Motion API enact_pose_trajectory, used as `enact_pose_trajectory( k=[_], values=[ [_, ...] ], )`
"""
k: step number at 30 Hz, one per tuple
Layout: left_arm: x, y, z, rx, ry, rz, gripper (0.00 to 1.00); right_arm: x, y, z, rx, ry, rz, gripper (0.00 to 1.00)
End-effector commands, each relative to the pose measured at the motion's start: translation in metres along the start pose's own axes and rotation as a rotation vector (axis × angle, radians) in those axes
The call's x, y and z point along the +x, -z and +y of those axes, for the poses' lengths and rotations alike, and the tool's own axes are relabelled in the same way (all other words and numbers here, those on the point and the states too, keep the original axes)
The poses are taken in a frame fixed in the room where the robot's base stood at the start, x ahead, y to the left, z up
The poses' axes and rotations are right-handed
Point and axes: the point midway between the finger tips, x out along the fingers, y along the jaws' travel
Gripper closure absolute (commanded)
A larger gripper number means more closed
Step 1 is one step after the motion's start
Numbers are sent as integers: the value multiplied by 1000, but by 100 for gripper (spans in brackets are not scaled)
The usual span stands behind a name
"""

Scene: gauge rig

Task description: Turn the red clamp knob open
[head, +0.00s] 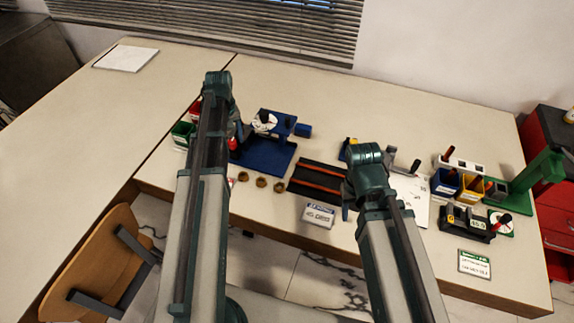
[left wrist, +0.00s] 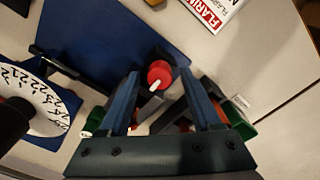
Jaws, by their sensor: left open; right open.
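The red clamp knob (left wrist: 160,73) has a white pointer mark and sits at the edge of the blue gauge base (left wrist: 120,30). My left gripper (left wrist: 160,80) is open, with the knob between its fingertips in the left wrist view; I cannot tell how far above it they are. In the head view the knob (head: 233,145) shows beside my left arm, which hides part of it. The blue base (head: 262,158) carries a white dial (head: 264,122), which also shows in the left wrist view (left wrist: 30,98). My right gripper (head: 346,205) is open, above the table's front.
Red and green bins (head: 182,133) stand left of the gauge, partly behind my left arm. The left table is mostly clear.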

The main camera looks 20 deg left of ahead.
Motion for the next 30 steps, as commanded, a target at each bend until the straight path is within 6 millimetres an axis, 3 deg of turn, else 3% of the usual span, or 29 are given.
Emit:
enact_pose_trajectory(
  k=[11, 12, 30],
  values=[
    [0, 0, 0, 420, 0, 0, 31, 0, 0, 0, 0, 0, 0, 50],
    [-17, 0, 0, 411, 0, 0, 31, -17, -1, 2, 0, 0, 0, 50],
    [-111, 0, 0, 404, 0, -1, 31, -111, -6, 11, 0, 0, 0, 50]
  ],
)
